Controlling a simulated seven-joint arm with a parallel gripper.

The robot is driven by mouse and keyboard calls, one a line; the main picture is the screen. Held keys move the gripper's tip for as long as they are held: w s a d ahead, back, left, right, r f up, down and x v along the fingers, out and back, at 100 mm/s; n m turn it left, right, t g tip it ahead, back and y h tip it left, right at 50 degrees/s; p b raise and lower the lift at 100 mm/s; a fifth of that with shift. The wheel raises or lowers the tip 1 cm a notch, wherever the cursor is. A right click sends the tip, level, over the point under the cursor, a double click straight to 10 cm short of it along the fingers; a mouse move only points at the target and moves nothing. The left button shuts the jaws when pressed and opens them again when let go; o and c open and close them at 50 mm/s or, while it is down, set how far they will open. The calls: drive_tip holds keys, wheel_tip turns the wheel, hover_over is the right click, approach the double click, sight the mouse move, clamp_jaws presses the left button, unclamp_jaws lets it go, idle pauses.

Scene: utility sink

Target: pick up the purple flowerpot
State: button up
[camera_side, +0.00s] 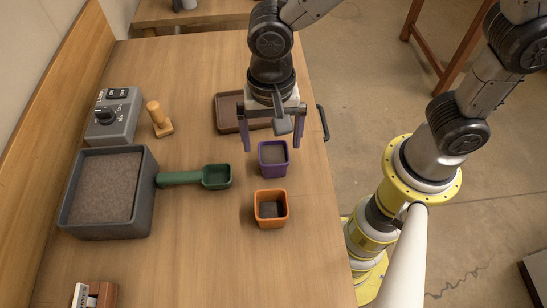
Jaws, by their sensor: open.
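The purple flowerpot (273,159) is a small square pot standing upright on the wooden table, with greyish contents or a dark inside. My gripper (270,142) is open and points down just above and behind the pot in the picture. Its two purple-tinted fingers appear to either side of the pot's far rim, the left one further out. I cannot tell the exact height of the fingertips over the pot. No finger visibly touches it.
An orange pot (271,209) stands just in front of the purple one. A green scoop (207,177) lies to the left, by a grey tub (149,190) of soil. A brown tray (228,112) lies behind my gripper. A wooden tool (158,119) and grey control box (112,117) stand further left.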

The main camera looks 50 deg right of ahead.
sight(273, 155)
drive_tip(key=f, duration=0.5)
drive_tip(key=shift+d+f, duration=0.2)
drive_tip(key=shift+f, duration=0.1)
drive_tip(key=c, duration=1.3)
drive_tip(key=shift+r, duration=0.15)
